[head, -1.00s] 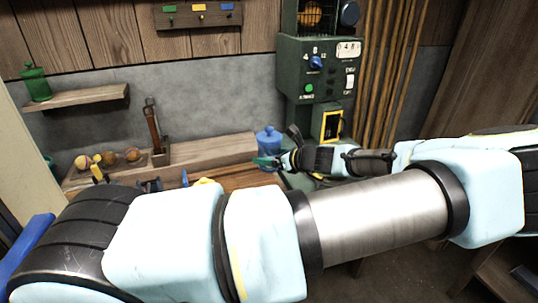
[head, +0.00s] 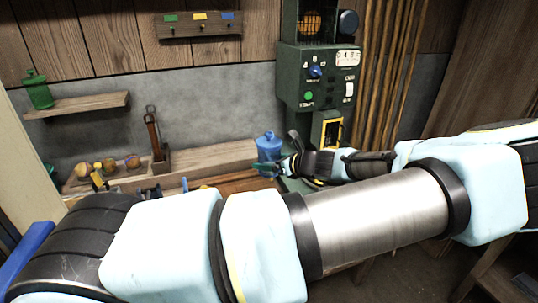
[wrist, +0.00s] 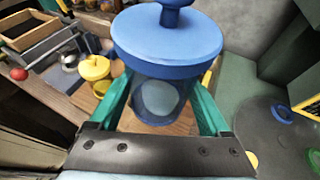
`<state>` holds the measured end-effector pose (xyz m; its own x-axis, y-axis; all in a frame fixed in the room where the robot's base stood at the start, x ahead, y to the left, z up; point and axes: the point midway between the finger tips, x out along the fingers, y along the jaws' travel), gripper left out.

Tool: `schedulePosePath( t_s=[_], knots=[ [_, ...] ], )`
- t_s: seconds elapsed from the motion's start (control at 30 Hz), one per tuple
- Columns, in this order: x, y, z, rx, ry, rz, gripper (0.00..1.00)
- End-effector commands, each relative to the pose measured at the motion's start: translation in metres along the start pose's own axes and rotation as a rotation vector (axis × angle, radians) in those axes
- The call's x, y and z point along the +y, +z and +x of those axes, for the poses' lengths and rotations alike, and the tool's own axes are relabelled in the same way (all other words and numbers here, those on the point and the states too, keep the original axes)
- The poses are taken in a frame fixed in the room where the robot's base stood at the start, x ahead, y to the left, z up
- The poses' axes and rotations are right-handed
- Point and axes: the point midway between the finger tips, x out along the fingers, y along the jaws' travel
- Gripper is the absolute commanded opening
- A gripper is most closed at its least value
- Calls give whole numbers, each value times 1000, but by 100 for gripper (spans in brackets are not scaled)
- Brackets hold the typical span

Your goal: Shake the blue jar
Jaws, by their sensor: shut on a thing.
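The blue jar (head: 269,146) has a wide lid with a knob and a see-through body with something pale inside. In the wrist view the jar (wrist: 166,45) stands between the two green fingers of my gripper (wrist: 163,105), which is shut on its body. The jar is roughly upright in the head view, in front of the green machine. My gripper (head: 268,169) is partly hidden there, and I cannot tell from the head view how far the jar's base is from the surface below.
A green machine (head: 318,80) with a dial and buttons stands just behind. A yellow jar (wrist: 94,72) is on the wooden bench to the left. A green jar (head: 38,90) stands on a wall shelf (head: 80,105). Several round balls (head: 108,163) lie at the bench's left.

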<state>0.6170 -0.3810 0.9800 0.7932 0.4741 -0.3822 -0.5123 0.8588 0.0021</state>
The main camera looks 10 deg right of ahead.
Motion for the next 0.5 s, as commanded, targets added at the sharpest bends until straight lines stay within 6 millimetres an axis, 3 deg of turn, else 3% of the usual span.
schedulePosePath(
  t_s=[0.03, 0.3, 0.5],
  knots=[
    [0, -11, 5, -1, 1, 0, 0],
    [0, -7, 3, 0, 0, -2, 0],
    [0, 17, -7, 0, 0, -3, 0]
  ],
)
